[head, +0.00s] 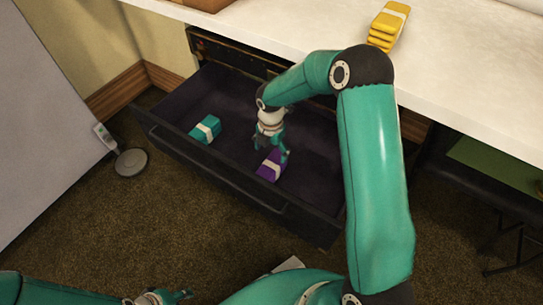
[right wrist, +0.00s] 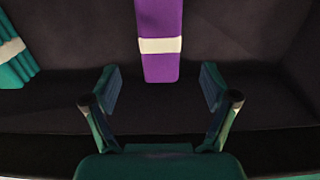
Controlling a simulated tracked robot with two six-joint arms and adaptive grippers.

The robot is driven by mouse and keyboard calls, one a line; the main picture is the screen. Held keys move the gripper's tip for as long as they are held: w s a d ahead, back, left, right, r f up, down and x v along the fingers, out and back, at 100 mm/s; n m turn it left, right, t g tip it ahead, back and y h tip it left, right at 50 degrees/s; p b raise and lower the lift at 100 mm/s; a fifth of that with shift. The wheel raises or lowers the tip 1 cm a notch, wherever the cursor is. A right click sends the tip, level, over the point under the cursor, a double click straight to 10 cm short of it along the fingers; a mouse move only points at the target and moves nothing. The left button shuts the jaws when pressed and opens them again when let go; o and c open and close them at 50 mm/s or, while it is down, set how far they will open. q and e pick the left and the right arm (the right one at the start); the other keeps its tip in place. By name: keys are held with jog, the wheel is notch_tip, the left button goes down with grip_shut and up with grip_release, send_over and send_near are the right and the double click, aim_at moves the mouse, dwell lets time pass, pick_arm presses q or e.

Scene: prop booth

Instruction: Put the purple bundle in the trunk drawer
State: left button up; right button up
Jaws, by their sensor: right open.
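The purple bundle (head: 266,173) with a white band lies inside the open trunk drawer (head: 236,181), near its front wall. It also shows in the right wrist view (right wrist: 159,17), just beyond the fingertips. My right gripper (head: 272,154) is over the drawer, right by the bundle. In the right wrist view its two fingers (right wrist: 160,84) are spread apart, with nothing gripped between them. My left gripper (head: 163,297) shows only partly at the bottom edge of the head view; its jaw opening is unclear.
A teal bundle (head: 205,129) lies in the drawer to the left, also in the right wrist view (right wrist: 14,61). A grey panel (head: 45,110) stands at left. The drawer floor between the bundles is clear.

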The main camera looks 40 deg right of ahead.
aim_at(271, 165)
jog(key=shift+r+p, duration=0.35)
jog(key=shift+r, duration=1.3)
